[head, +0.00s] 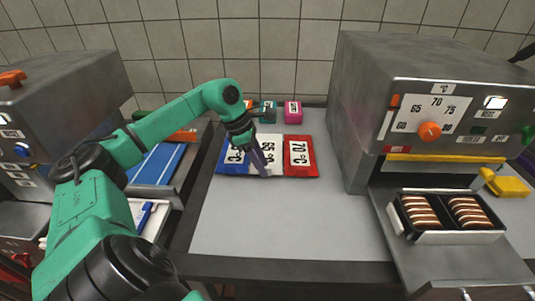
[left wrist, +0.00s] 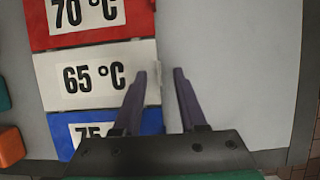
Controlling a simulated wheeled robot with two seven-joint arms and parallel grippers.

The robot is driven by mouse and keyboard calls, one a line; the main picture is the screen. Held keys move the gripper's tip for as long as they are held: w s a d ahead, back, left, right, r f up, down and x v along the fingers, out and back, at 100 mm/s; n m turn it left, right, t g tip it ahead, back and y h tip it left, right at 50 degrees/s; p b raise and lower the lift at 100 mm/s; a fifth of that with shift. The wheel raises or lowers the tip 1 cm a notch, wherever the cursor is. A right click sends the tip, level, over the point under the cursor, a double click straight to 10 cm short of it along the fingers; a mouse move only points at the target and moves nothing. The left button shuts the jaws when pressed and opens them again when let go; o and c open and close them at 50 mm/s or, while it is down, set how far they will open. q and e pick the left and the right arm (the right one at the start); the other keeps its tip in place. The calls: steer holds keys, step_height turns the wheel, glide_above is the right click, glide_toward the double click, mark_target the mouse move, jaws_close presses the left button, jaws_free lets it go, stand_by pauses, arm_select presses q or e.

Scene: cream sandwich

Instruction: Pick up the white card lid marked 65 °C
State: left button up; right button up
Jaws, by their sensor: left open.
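The white card lid marked 65 °C (head: 276,168) lies flat on the grey counter, between a blue card (head: 223,165) and a red card marked 70 °C (head: 301,158). My left gripper (head: 262,168) reaches down over it from behind and hides part of it. In the left wrist view, the white card (left wrist: 95,77) shows with its label clear. My left gripper (left wrist: 160,72) is open there, with one finger over the card's right edge and the other over bare counter. Whether the fingers touch the card I cannot tell. My right gripper is not in view.
Small teal (head: 268,111) and pink (head: 293,112) blocks stand behind the cards. A metal machine with an orange dial (head: 430,131) stands on the right, with a black tray (head: 400,222) of sandwiches before it. The counter's front middle (head: 290,220) is clear.

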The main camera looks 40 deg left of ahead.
arm_select(q)
steer(key=shift+w+d+f, duration=0.2)
steer(key=shift+w+f, duration=0.05)
steer(key=shift+f, duration=0.4)
jaws_close()
steer(key=shift+r, duration=0.1)
